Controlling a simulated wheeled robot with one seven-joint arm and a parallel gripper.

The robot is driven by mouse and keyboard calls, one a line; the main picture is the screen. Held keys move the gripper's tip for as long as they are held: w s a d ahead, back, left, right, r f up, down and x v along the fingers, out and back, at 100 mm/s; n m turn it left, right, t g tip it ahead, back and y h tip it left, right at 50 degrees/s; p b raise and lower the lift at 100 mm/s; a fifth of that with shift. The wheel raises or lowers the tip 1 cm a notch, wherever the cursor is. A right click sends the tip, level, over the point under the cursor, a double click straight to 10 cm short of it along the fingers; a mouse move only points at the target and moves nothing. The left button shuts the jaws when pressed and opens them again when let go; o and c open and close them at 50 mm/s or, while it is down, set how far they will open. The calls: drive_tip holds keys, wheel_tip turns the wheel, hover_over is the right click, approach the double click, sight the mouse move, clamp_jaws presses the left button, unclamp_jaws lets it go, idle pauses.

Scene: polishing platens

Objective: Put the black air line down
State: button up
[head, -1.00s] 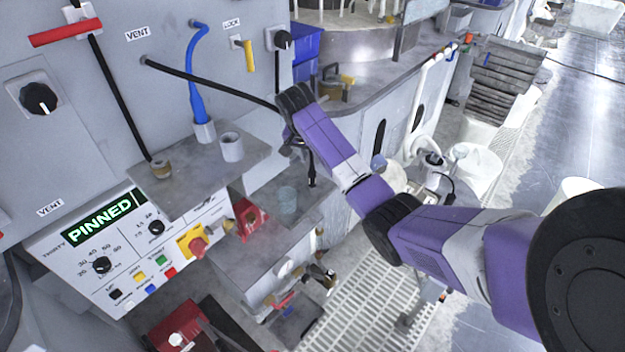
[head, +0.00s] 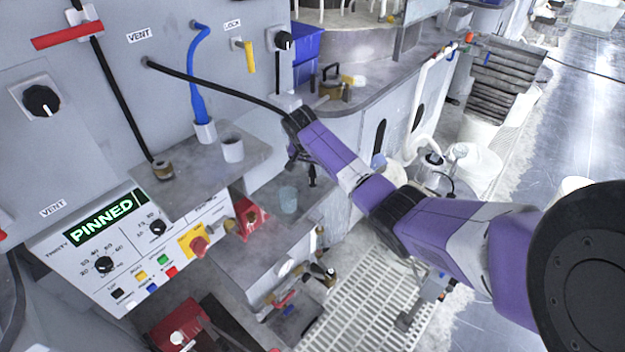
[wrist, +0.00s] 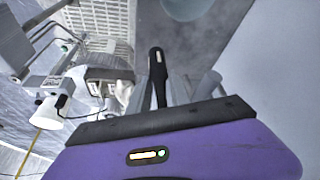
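The black air line (head: 215,84) leaves the grey wall panel by the VENT label and runs in a sagging curve to my wrist. My gripper (head: 298,158) is low beside the bench, partly hidden by my own wrist. In the wrist view a black end piece of the line (wrist: 157,72) stands between my grey fingers (wrist: 160,98), which look closed on it. In the head view a short black upright piece (head: 312,176) shows just right of the gripper, above the lower grey ledge (head: 270,190). I cannot tell whether it touches the ledge.
A red block (head: 250,218) sits beside the lower ledge.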

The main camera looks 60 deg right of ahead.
clamp_jaws()
idle(1.2)
